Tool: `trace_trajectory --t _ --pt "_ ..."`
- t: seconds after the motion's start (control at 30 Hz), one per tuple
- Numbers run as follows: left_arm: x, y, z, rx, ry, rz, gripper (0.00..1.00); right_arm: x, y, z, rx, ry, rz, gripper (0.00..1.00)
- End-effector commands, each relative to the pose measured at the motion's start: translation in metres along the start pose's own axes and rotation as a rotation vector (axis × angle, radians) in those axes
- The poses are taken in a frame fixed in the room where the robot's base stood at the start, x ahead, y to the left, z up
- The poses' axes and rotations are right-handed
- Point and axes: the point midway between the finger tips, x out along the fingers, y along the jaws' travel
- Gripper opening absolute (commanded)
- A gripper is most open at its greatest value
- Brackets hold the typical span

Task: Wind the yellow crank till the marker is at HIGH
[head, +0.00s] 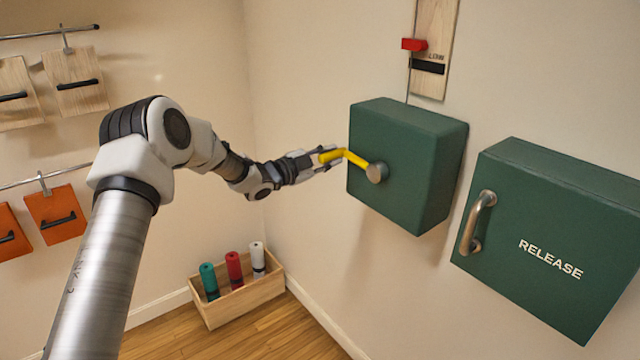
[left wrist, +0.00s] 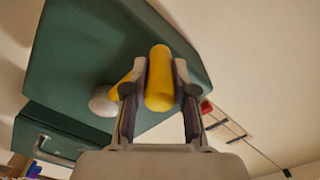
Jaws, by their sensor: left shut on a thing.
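The yellow crank (head: 348,157) sticks out from a metal hub (head: 377,172) on the front of a dark green box (head: 405,135). My left gripper (head: 325,157) is shut on the crank's handle, to the left of the hub. In the left wrist view the yellow handle (left wrist: 159,80) sits between the two fingers. The red marker (head: 414,44) is on a wooden board (head: 434,75) above the box, just above the black band near the lettering that ends in "LOW". The board's upper part is cut off and HIGH is not in view. My right gripper is not in view.
A second green box (head: 560,215) marked RELEASE, with a metal handle (head: 478,222), is on the wall at the right. A wooden crate (head: 238,305) with several rolls stands on the floor. Wooden and orange boards hang from rails at the left.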

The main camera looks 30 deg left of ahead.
Motion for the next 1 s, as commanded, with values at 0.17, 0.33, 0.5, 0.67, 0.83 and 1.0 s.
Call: trace_trajectory --t 0.17,0.33,0.5,0.67,0.83,1.0 --pt "0.004 -0.018 -0.016 0.169 0.007 -0.011 0.00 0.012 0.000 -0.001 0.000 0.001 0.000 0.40" --pt "0.004 -0.026 -0.032 0.330 0.006 -0.012 0.00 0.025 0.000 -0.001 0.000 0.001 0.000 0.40" --pt "0.004 -0.032 -0.050 0.494 0.006 -0.013 0.00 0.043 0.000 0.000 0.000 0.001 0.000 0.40" --pt "0.003 -0.035 -0.067 0.644 0.005 -0.013 0.00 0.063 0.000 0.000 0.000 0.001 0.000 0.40" --pt "0.003 -0.036 -0.085 0.795 0.005 -0.014 0.00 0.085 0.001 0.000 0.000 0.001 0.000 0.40" --pt "0.003 -0.035 -0.100 0.916 0.004 -0.013 0.00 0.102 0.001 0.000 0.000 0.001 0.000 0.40"
